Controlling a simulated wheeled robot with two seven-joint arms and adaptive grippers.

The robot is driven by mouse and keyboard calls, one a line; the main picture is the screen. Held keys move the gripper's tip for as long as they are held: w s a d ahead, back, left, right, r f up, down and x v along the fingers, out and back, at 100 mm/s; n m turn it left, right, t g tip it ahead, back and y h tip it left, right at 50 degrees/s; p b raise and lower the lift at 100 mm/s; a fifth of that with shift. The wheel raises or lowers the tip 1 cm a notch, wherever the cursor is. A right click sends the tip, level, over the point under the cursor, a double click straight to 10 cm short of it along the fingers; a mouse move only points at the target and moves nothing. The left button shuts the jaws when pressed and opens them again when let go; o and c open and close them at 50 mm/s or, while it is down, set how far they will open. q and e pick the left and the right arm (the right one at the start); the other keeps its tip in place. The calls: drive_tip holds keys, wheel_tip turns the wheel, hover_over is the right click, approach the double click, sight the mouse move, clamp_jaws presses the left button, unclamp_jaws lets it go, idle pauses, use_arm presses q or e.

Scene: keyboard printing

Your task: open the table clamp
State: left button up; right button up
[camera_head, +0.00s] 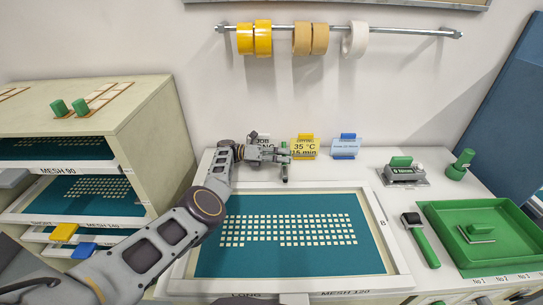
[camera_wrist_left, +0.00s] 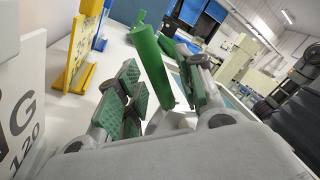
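The table clamp stands at the back edge of the printing frame (camera_head: 398,262), mostly hidden by my left gripper (camera_head: 280,156) in the head view. What looks like its green handle (camera_wrist_left: 152,66) rises, tilted, between the green-padded fingers of my left gripper (camera_wrist_left: 162,92) in the left wrist view. The fingers are spread with visible gaps beside the handle, and I see no clear grip. Whether the clamp is open or shut is hidden. My right gripper is in neither view.
Card stands with yellow (camera_head: 304,147) and blue (camera_head: 345,147) clips stand just behind the frame, close to my gripper. A green tray (camera_head: 430,218) and a green-handled tool (camera_head: 424,244) lie right. A shelf (camera_head: 140,115) stands left. Tape rolls hang above.

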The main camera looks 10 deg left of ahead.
use_arm(q)
drive_tip(key=shift+w+a+f, duration=0.1)
drive_tip(key=shift+a, duration=1.7)
drive_tip(key=shift+a+f, duration=0.1)
drive_tip(key=shift+a, duration=1.65)
